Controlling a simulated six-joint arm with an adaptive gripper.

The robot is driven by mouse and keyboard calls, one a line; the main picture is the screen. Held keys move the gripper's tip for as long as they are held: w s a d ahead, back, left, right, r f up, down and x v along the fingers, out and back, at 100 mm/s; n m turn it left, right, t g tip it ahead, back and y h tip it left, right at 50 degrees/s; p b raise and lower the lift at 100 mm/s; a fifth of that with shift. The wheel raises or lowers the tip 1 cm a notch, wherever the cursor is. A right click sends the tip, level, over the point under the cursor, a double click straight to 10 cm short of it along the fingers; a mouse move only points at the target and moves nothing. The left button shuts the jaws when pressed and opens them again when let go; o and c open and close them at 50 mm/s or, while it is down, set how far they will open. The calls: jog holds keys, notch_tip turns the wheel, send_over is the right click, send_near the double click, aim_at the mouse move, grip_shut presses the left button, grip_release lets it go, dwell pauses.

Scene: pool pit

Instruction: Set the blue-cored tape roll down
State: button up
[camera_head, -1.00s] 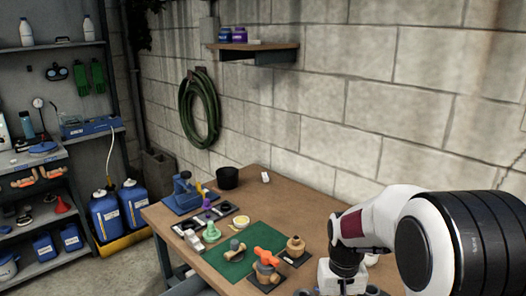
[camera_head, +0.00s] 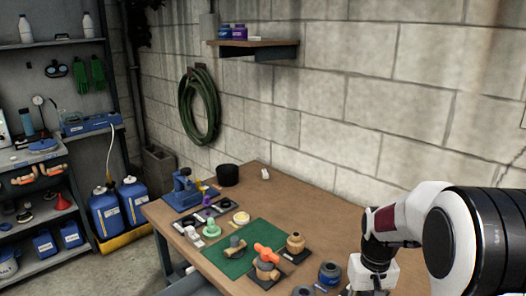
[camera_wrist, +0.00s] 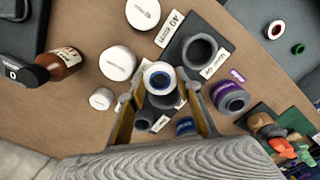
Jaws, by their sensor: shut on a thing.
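The blue-cored tape roll (camera_wrist: 158,67) shows in the wrist view as a pale ring with a blue core, seen nearly end-on. My gripper (camera_wrist: 157,88) is shut on it, with one finger on each side. Grey cylindrical parts show just below the roll, between the fingers. I cannot tell how high the roll is above the table or whether it touches anything. In the head view the roll and the fingertips are out of sight; only my wrist shows at the lower right.
In the wrist view, a dark tray (camera_wrist: 190,24) with a grey ring (camera_wrist: 199,50) and a label lies beside the roll. A purple-cored roll (camera_wrist: 229,97), white lids (camera_wrist: 117,62) and a brown bottle (camera_wrist: 62,62) stand nearby. Bare wooden table (camera_head: 335,218) shows toward the wall.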

jog(key=shift+a, duration=3.5)
jog(key=shift+d, duration=0.1)
jog(key=shift+d, duration=3.4)
jog(key=shift+a, duration=3.5)
jog(key=shift+w+r+m, duration=0.15)
jog(key=shift+r+m, duration=0.2)
jog(key=shift+m, duration=0.6)
jog(key=shift+w+r+m, duration=0.2)
jog(key=shift+r+m, duration=0.15)
jog(key=shift+m, duration=0.55)
jog(key=shift+w+r+m, duration=0.15)
jog(key=shift+r+m, duration=0.2)
jog(key=shift+m, duration=0.6)
